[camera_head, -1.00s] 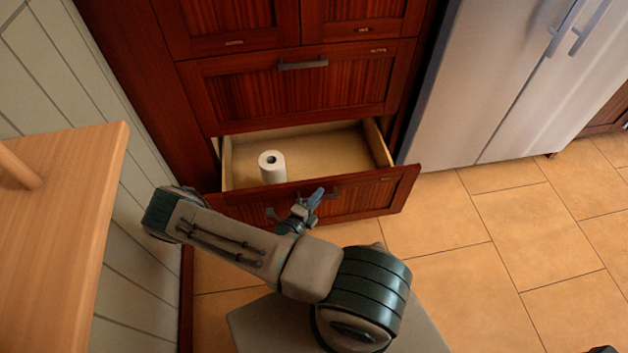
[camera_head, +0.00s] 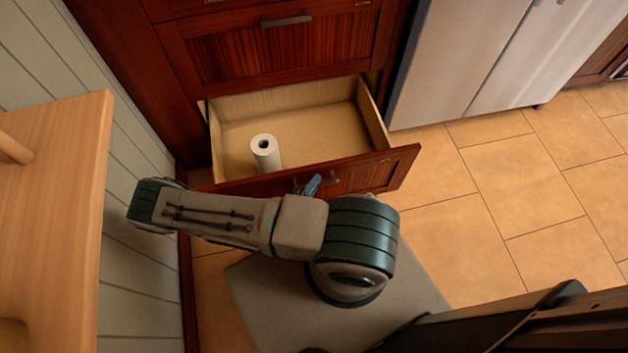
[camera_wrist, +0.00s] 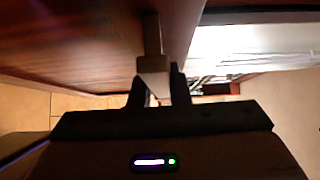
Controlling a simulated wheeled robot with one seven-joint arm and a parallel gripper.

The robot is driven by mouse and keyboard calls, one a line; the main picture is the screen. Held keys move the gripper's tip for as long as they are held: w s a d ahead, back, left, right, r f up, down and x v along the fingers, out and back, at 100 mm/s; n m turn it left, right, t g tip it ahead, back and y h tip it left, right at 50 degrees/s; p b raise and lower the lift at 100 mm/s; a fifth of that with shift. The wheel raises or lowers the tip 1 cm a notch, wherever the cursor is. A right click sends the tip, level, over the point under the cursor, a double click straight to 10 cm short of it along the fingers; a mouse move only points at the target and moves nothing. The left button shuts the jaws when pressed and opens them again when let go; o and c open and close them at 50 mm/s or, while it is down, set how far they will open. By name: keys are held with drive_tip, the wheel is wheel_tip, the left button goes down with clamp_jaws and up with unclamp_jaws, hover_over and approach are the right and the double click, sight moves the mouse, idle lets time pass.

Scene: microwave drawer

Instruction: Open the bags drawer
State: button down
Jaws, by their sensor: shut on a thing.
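The bottom drawer (camera_head: 372,175) is open and pulled well out of the dark red wood cabinet. A white paper roll (camera_head: 265,152) stands upright inside it, on the left. My gripper (camera_head: 309,186) is at the drawer's front, largely hidden behind my arm in the head view. In the wrist view my gripper (camera_wrist: 155,88) is shut on the drawer handle (camera_wrist: 152,45), a bar that runs between the two fingers. The drawer front (camera_wrist: 85,35) fills the upper left of the wrist view.
A closed drawer (camera_head: 250,55) with its own handle is above. A steel fridge (camera_head: 450,60) stands to the right. A wooden table (camera_head: 50,210) is at the left, beside a panelled wall. A dark edge (camera_head: 510,325) shows at lower right. Tiled floor is clear at right.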

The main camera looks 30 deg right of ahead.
drive_tip(key=c, duration=1.4)
unclamp_jaws()
drive_tip(key=shift+o, duration=0.2)
drive_tip(key=v, duration=1.3)
drive_tip(key=shift+s+a+p, duration=0.2)
drive_tip(key=shift+a+p, duration=0.15)
drive_tip(key=shift+p, duration=0.05)
drive_tip(key=shift+d, duration=0.1)
